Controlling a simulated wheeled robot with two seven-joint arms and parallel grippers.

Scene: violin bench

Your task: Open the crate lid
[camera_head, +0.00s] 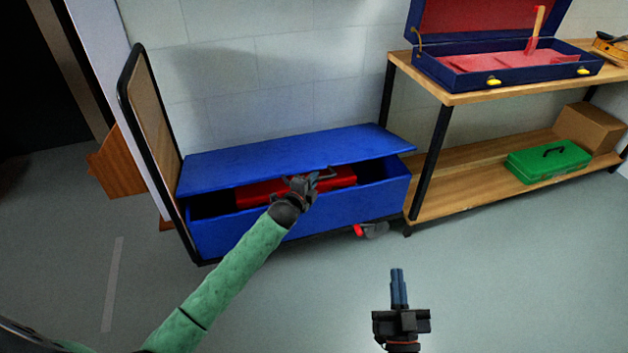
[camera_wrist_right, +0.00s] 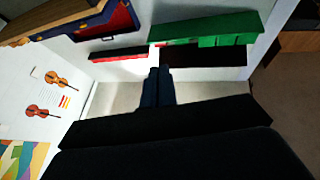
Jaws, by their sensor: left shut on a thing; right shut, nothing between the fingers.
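The blue crate (camera_head: 350,203) stands on the floor against the wall. Its blue lid (camera_head: 270,155) is partly raised, with a gap along the front edge. A red object (camera_head: 262,191) shows inside through the gap; the rest of the interior is hidden. My left gripper (camera_head: 308,180) is at the middle of the lid's front edge, shut on the dark lid handle (camera_head: 326,174). My right gripper (camera_head: 397,274) is shut and empty, in front of the crate to the right and apart from it. Its closed fingers also show in the right wrist view (camera_wrist_right: 157,85).
A two-level wooden bench (camera_head: 465,183) on the right holds an open blue case (camera_head: 500,80) on top and a green toolbox (camera_head: 548,161) with a cardboard box (camera_head: 588,130) below. A black-framed board (camera_head: 146,120) stands at the crate's left. A red-and-grey item (camera_head: 371,230) lies by the crate.

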